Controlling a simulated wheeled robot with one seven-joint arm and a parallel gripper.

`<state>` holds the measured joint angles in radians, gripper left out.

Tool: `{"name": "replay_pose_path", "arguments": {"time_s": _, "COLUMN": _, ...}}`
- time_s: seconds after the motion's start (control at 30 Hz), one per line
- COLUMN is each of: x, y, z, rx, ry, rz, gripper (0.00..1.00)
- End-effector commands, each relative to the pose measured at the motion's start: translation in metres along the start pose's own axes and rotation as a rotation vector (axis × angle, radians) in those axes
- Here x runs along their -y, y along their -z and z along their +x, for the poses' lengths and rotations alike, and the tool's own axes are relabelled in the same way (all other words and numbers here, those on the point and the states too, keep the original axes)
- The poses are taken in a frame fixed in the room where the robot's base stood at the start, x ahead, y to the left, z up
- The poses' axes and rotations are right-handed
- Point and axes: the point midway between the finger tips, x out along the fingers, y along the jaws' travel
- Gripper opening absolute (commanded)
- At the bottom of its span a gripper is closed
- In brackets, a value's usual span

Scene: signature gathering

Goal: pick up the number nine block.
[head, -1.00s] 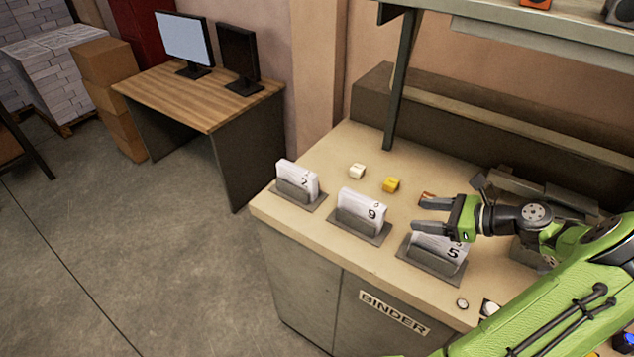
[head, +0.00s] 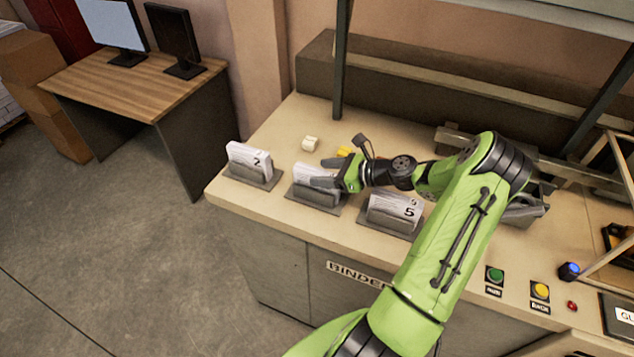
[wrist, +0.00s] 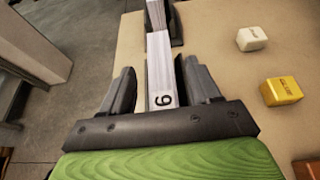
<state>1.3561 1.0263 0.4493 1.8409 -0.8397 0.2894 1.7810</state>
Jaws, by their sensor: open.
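The number nine block (wrist: 160,62) is a white upright slab of pages with a black 9 on its end. In the wrist view it lies between the two dark fingers of my gripper (wrist: 158,80), with narrow gaps on both sides. In the head view the block (head: 305,171) stands in a grey holder (head: 318,200), the middle one of the row. My gripper (head: 322,172) is open there, its fingers reaching over the block and hiding its number. Whether a finger touches the block is hidden.
The number two block (head: 250,158) stands in its holder to the left, and the number five block (head: 395,209) to the right, close to my arm. A small white cube (head: 310,143) and a yellow one (head: 343,152) lie behind. A shelf post (head: 341,60) rises at the back.

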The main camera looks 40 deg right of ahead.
Motion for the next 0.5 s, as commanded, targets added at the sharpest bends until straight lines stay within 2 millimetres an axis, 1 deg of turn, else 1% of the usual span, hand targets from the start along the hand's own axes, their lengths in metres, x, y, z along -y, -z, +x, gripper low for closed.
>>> {"name": "replay_pose_path", "arguments": {"time_s": 0.07, "x": 0.0004, "y": 0.0005, "z": 0.0037, "rx": -0.001, "ry": 0.002, "rz": 0.001, "gripper": 0.62}}
{"name": "replay_pose_path", "arguments": {"time_s": 0.2, "x": 0.0006, "y": 0.0006, "z": 0.0034, "rx": -0.001, "ry": 0.002, "rz": 0.000, "gripper": 0.62}}
{"name": "replay_pose_path", "arguments": {"time_s": 0.23, "x": 0.0005, "y": 0.0006, "z": 0.0033, "rx": -0.001, "ry": 0.002, "rz": 0.000, "gripper": 0.60}}
{"name": "replay_pose_path", "arguments": {"time_s": 0.5, "x": 0.0004, "y": 0.0005, "z": 0.0031, "rx": -0.001, "ry": 0.002, "rz": 0.000, "gripper": 0.19}}
